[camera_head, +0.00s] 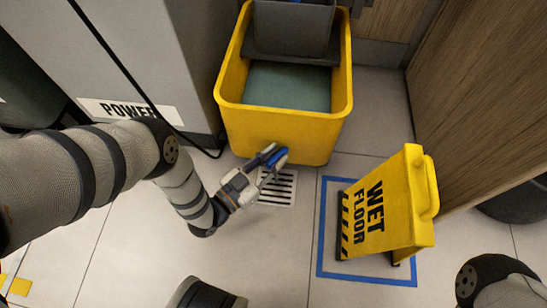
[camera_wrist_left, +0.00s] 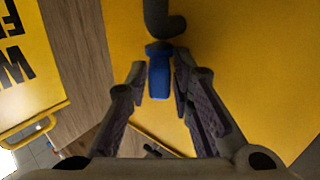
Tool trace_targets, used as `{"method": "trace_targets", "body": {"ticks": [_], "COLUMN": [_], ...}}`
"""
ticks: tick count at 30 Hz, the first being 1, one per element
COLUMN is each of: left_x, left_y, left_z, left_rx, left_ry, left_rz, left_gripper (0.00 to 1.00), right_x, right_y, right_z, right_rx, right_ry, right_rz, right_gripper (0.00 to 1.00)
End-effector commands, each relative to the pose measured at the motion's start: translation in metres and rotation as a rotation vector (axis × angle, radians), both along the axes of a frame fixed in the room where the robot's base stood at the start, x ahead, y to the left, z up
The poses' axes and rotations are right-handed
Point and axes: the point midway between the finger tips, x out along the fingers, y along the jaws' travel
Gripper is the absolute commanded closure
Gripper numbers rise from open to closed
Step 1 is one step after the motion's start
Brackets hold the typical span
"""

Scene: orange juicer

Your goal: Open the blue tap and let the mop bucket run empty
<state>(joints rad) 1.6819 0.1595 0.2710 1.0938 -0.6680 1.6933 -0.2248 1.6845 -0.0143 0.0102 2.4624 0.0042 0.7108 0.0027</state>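The yellow mop bucket (camera_head: 255,125) stands at the top middle of the head view, with grey-green water (camera_head: 288,88) inside. The blue tap (camera_head: 277,158) is low on its front. It also shows in the left wrist view (camera_wrist_left: 159,75), its blue handle below a dark grey spout or pipe. My left gripper (camera_head: 268,158) is at the tap. In the wrist view its fingers stand on either side of the blue handle, with a narrow gap at the left; contact at the right is unclear. No outflow is visible. My right gripper is not recognisable in view.
A floor drain grate (camera_head: 278,188) lies below the tap. A yellow wet floor sign (camera_head: 390,205) stands to the right inside a blue taped square (camera_head: 322,235). A grey cabinet marked POWER (camera_head: 165,45) is at left, a wooden panel (camera_head: 480,90) at right. Bare tiles lie in front.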

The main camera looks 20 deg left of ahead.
Motion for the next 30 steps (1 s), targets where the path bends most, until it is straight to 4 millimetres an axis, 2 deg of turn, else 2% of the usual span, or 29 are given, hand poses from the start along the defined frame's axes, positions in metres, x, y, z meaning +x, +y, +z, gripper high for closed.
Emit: {"method": "trace_targets", "body": {"ticks": [4, 7, 19, 30], "left_x": [-0.0001, -0.0002, -0.0011, -0.0019], "left_y": [-0.0001, 0.0, -0.0018, -0.0058], "left_z": [0.0002, 0.0002, 0.0008, 0.0007], "left_rx": [0.0, 0.0, -0.003, -0.003], "left_ry": [0.0, 0.0, 0.0, -0.001], "left_rz": [0.0, 0.0, 0.048, 0.309], "left_gripper": [0.78, 1.0, 1.0, 1.0], "right_x": [-0.0002, -0.0002, -0.0007, -0.0017], "right_y": [0.0, 0.0, -0.0003, -0.0014], "right_z": [0.0004, 0.0004, 0.0025, 0.0077], "right_rx": [0.0, 0.0, -0.001, -0.003], "right_ry": [0.0, 0.0, 0.001, 0.002], "right_rz": [0.0, 0.0, -0.001, -0.001], "right_gripper": [0.6, 0.6, 0.6, 0.6]}}
